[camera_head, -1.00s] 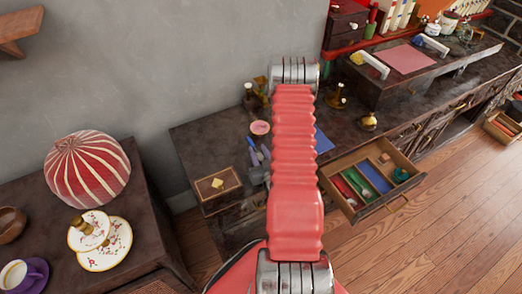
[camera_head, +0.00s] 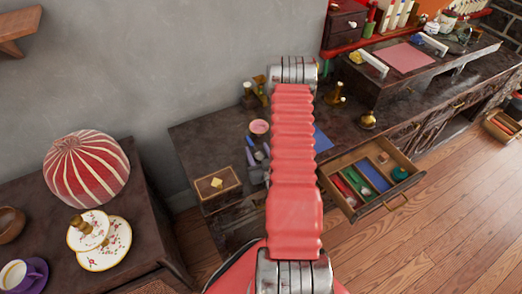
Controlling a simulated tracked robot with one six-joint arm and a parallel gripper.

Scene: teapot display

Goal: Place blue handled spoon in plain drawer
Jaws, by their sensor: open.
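Slim blue-handled items (camera_head: 251,157) lie on the dark desk, just left of my red arm link. They are too small to tell which is the spoon. An open wooden drawer (camera_head: 340,205) juts from the desk at right; its compartments show red, green and blue linings or contents, and a plain wooden one (camera_head: 382,158). I cannot tell whether this is the plain drawer. My gripper is not visible; my arm link covers the middle of the picture and part of the desk.
A wooden box (camera_head: 217,185) stands at the desk's front left, with a pink bowl (camera_head: 259,127) behind. A brass candlestick (camera_head: 337,94) and brass bell (camera_head: 368,120) stand right of my arm. A side table at left holds a striped dome (camera_head: 87,169) and floral plates (camera_head: 105,245).

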